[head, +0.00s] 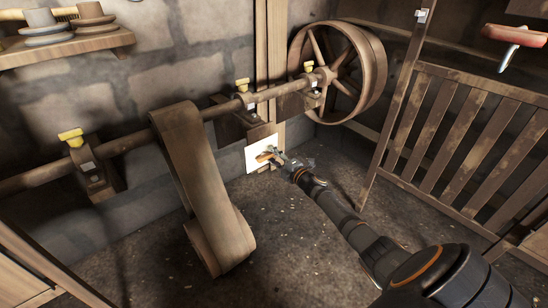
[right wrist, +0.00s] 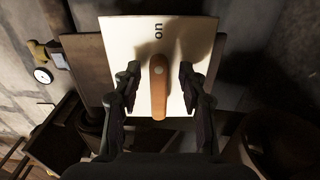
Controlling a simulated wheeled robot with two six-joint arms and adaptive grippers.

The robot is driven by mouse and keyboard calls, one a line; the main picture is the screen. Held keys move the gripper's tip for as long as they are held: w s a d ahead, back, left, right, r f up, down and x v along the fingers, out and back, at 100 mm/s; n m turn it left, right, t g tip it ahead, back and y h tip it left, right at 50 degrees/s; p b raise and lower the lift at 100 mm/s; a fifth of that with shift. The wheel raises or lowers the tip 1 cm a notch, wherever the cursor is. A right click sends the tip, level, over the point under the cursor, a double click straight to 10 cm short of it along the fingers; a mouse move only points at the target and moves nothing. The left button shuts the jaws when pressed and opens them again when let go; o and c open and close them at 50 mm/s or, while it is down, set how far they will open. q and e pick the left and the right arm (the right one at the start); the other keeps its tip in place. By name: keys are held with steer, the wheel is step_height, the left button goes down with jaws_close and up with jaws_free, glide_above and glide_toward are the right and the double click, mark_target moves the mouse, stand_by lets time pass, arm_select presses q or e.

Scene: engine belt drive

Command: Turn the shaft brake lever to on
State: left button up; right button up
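The shaft brake lever is an orange-brown handle (right wrist: 158,88) on a white plate (right wrist: 205,40) marked "on" near its top edge in the right wrist view. The lever runs lengthwise below that word in this view. My right gripper (right wrist: 158,92) is open, with one finger on each side of the lever and a gap on both sides. In the head view the white plate (head: 255,148) is fixed low by the wall, with the lever (head: 264,156) partly behind my right gripper (head: 277,156). My left gripper is not in view.
A long shaft (head: 120,143) runs along the wall through bearing blocks with yellow caps. A wide belt (head: 190,165) hangs from it, left of the plate. A large spoked wheel (head: 376,75) is above right. A slatted wooden gate (head: 455,130) stands at right. Floor below the plate is clear.

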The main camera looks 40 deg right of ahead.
steer(key=shift+s, duration=0.1)
steer(key=s, duration=1.1)
steer(key=shift+s+d, duration=0.4)
steer(key=shift+d, duration=0.05)
